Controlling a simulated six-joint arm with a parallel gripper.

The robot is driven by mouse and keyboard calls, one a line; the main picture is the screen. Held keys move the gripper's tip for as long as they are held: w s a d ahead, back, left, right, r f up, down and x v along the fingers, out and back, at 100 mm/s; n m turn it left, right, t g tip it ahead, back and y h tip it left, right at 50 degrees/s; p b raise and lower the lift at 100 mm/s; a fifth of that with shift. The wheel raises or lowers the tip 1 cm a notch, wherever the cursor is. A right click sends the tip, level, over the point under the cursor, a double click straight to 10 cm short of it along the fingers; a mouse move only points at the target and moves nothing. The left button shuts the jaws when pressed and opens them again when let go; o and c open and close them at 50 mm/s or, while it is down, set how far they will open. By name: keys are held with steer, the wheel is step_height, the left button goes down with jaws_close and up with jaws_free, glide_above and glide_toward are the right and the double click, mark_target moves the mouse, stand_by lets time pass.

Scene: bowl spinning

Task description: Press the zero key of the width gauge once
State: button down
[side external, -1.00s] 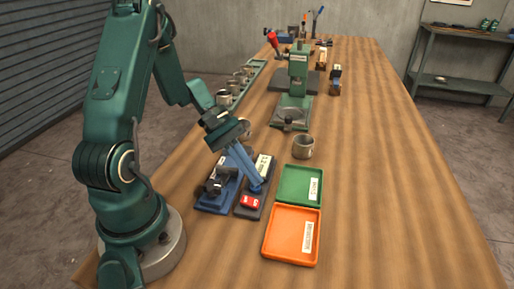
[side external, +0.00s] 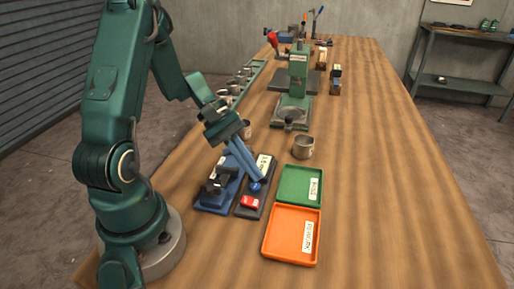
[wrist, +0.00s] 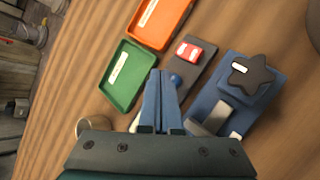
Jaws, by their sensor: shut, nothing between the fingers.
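The dark panel of the gauge (side external: 241,210) lies on the table with a white labelled block (side external: 263,161) at its far end, a round blue button (side external: 256,187) in the middle and a red key (side external: 250,202) with white marking nearer the front. The marking is too small to read. My gripper (side external: 264,180) is shut and empty, its blue fingers slanting down with the tips just above and beside the blue button. In the wrist view the fingertips (wrist: 160,73) lie beside the blue button (wrist: 176,79), with the red key (wrist: 190,51) beyond.
A blue fixture with a black star knob (wrist: 250,74) sits beside the panel. A green tray (side external: 288,181) and an orange tray (side external: 285,234) lie to the right. A metal cup (side external: 303,147) and a green press (side external: 296,85) stand behind. The table's right side is clear.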

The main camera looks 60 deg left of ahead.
mark_target(253, 183)
steer(key=shift+r, duration=0.15)
step_height(253, 183, up, 5)
steer(key=shift+f, duration=0.1)
stand_by(0.6)
steer(key=shift+d, duration=0.1)
stand_by(0.4)
steer(key=s+d+r+m+g+y, duration=0.1)
steer(key=s+d+r+m+y, duration=0.45)
steer(key=d+m, duration=0.4)
steer(key=shift+s+a+r+m+t+y, duration=0.4)
steer(key=shift+s+a+m+t+y, duration=0.35)
steer(key=shift+m+t+y, duration=0.15)
steer(key=shift+s+a+r+m+t+y, duration=0.35)
steer(key=shift+s+a+m+t+y, duration=0.4)
steer(key=shift+m, duration=0.2)
